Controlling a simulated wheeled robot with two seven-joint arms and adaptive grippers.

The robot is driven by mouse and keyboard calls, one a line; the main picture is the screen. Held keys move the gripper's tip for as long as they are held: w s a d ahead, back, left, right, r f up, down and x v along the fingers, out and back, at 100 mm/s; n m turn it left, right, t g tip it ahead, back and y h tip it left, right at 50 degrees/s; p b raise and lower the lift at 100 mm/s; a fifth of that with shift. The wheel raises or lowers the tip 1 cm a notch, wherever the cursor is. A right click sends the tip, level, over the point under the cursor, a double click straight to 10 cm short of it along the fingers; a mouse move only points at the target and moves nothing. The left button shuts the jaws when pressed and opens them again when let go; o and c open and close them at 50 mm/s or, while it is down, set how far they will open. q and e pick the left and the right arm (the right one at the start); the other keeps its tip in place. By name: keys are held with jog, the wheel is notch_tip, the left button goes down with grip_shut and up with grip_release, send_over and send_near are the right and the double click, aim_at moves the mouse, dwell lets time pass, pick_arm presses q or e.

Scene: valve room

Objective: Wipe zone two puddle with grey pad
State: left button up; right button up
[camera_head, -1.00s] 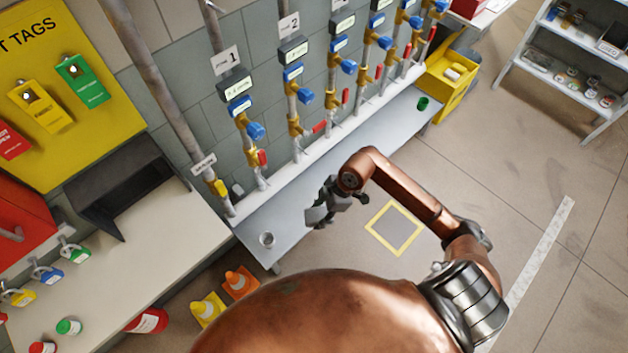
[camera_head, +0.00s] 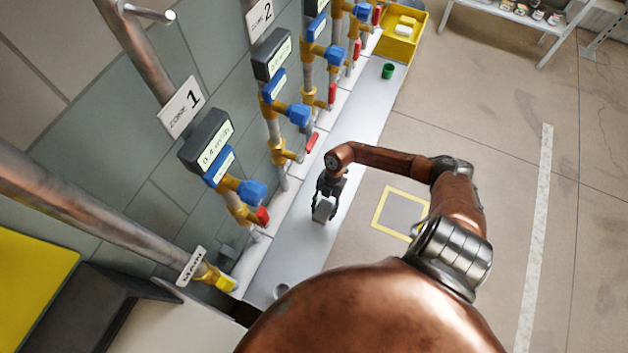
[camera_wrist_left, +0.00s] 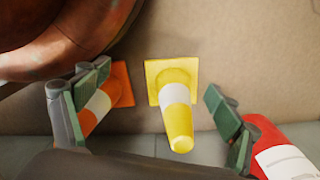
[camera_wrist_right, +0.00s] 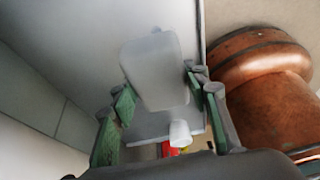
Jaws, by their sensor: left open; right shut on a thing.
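My right gripper (camera_head: 325,193) is shut on the grey pad (camera_head: 323,210), over the long grey bench (camera_head: 365,120) below the pipes. In the right wrist view the pad (camera_wrist_right: 152,68) shows as a pale rounded block at the fingers (camera_wrist_right: 165,100). I cannot tell whether it touches the bench. The zone 2 sign (camera_head: 260,15) is at the top of the head view. I cannot make out a puddle. My left gripper (camera_wrist_left: 152,100) is open and empty in the left wrist view, with a yellow cone (camera_wrist_left: 177,105) beyond its fingers; it is outside the head view.
Valves with blue (camera_head: 250,190) and red handles jut over the bench's wall side. A yellow bin (camera_head: 402,32) is at the far end. Open floor (camera_head: 480,130) lies right.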

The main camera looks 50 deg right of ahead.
jog(key=shift+f, duration=0.25)
notch_tip(320, 180, down, 4)
jog(key=b, duration=0.3)
jog(key=shift+s+r+b, duration=0.1)
jog(key=shift+r+b, duration=0.1)
jog(key=shift+b, duration=0.15)
jog(key=shift+f+b, duration=0.55)
jog(key=shift+f, duration=0.1)
pick_arm(q)
jog(key=w+d+r, duration=0.1)
jog(key=r, duration=0.5)
jog(key=w+d+r, duration=0.2)
jog(key=r, duration=0.5)
jog(key=shift+w+d+r+t+h, duration=0.15)
jog(key=shift+w+r+t+h, duration=0.1)
jog(key=shift+t+h, duration=0.15)
pick_arm(e)
jog(key=shift+f, duration=0.25)
pick_arm(q)
jog(key=shift+s+f+b, duration=0.1)
jog(key=shift+f+b, duration=0.45)
jog(key=shift+b, duration=0.1)
pick_arm(e)
jog(key=shift+f, duration=0.95)
